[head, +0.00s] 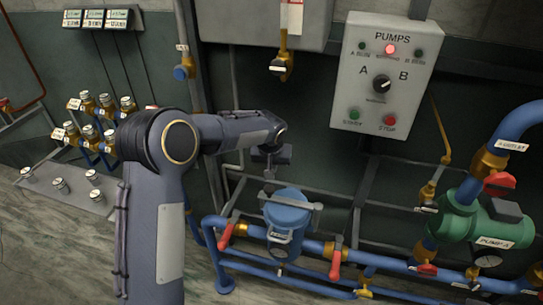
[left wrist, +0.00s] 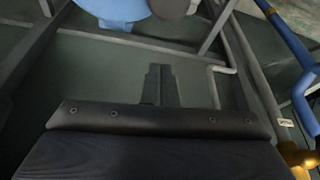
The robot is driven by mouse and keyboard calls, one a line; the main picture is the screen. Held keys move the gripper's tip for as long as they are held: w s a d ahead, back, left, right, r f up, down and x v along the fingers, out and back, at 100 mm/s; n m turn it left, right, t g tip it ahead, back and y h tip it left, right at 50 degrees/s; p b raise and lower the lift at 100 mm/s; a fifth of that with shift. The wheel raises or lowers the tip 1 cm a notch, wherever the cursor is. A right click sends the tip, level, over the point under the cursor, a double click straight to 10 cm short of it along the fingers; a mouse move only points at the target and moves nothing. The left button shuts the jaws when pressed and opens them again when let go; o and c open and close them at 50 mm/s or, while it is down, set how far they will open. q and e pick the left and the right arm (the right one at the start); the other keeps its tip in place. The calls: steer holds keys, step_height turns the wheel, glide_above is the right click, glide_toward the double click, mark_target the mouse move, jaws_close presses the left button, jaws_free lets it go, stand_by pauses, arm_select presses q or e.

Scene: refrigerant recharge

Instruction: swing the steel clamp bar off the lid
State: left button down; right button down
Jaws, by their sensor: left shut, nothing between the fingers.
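A blue pot with a blue lid (head: 287,196) stands on the blue pipework at the lower middle of the head view. The steel clamp bar (head: 313,206) lies across the lid, its right end sticking out past the rim. My left gripper (head: 269,182) points down just behind and left of the lid, shut and empty. I cannot tell whether it touches the bar. In the left wrist view my shut fingers (left wrist: 158,75) are in the middle, and the blue lid (left wrist: 112,8) is cut off at the top edge. My right gripper is not in view.
Red-handled valves (head: 226,235) and (head: 335,264) flank the pot on the pipe. A grey pump panel (head: 385,75) hangs above right. A green pump (head: 480,228) stands at right. Grey frame bars (head: 365,185) run behind the pot.

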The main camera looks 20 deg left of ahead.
arm_select(q)
steer(key=s, duration=0.3)
steer(key=shift+s+d+f+p, duration=0.2)
steer(key=shift+s+f+p, duration=0.1)
steer(key=shift+s+f, duration=0.1)
steer(key=shift+s, duration=0.1)
